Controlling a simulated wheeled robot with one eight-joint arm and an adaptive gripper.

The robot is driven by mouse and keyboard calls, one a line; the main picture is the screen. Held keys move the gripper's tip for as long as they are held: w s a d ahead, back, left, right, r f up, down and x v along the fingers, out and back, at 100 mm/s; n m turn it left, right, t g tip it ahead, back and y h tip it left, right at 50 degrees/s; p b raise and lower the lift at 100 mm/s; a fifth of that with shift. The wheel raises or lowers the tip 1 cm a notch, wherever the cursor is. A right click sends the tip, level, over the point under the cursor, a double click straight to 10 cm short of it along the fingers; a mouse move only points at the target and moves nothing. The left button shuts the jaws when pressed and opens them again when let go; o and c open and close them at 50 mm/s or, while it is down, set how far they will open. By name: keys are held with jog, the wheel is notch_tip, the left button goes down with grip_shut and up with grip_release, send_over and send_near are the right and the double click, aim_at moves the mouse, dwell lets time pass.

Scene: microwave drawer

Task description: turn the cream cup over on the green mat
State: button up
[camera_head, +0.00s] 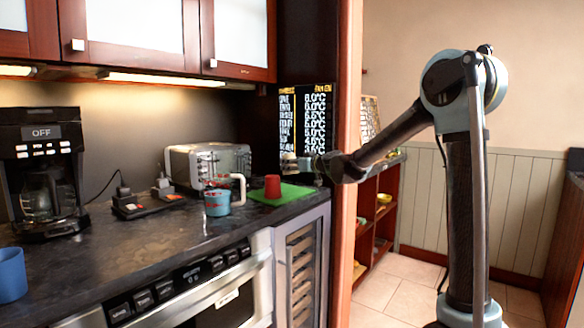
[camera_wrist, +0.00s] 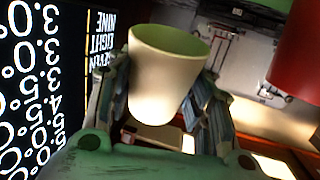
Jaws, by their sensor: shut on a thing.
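My gripper (camera_head: 306,164) reaches in from the right and is shut on the cream cup (camera_wrist: 165,85), one finger on each side. In the head view the cup (camera_head: 288,162) is small and partly hidden, above the far part of the green mat (camera_head: 292,194) and apart from it. The wrist view looks upside down, with lights low in the picture; the cup's wide, greenish mouth is at the picture's top, so it seems to face down. A red cup (camera_head: 272,186) stands on the mat and also shows in the wrist view (camera_wrist: 297,55).
A blue cup with a pale handle (camera_head: 217,202) stands left of the mat. A toaster (camera_head: 207,163) is behind it. A coffee maker (camera_head: 43,170) and another blue cup (camera_head: 11,275) are at the left. A menu board (camera_head: 306,125) stands behind my gripper. The front middle counter is clear.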

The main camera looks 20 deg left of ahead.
jog(key=shift+f, duration=0.15)
jog(key=shift+f, duration=2.85)
jog(key=o, duration=1.1)
jog(key=shift+o, duration=0.2)
jog(key=shift+d, duration=0.1)
